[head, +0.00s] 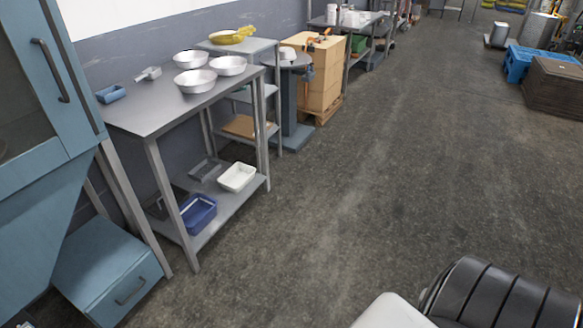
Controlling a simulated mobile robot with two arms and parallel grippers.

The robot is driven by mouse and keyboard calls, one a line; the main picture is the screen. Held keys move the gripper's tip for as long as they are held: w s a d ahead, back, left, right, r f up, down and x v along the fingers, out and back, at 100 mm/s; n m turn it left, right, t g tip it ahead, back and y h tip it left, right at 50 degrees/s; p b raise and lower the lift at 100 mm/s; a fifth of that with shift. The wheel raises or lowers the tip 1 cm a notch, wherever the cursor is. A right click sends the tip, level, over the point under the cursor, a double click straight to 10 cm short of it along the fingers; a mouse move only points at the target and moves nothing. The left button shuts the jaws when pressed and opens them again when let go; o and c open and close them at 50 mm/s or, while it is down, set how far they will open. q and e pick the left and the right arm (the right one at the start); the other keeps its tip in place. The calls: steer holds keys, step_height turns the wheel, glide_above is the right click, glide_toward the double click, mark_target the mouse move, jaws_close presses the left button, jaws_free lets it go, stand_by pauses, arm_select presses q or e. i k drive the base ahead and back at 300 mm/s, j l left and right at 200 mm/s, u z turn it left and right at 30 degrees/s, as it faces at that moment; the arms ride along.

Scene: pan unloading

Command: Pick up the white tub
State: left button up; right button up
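The white tub (225,188) is a rectangular, open-topped container. It sits upright on the lower shelf of a grey metal table, near the shelf's right end. Its inside looks empty. A dark blue tub (203,223) stands on the same shelf, to the left and nearer to me. Neither of my grippers is in view, so I cannot see whether they are open or shut.
The metal table (150,112) carries several silver bowls or pans (195,84) and a small blue tray (111,94). A table leg (170,200) stands in front of the lower shelf. A blue cabinet (35,180) is at left. The floor (330,200) to the right is clear.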

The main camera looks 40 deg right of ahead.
mark_target(238, 176)
steer(key=z, duration=0.9)
steer(key=u, duration=0.45)
steer(key=i+l+u, duration=0.8)
steer(key=l, duration=0.2)
steer(key=i, duration=0.05)
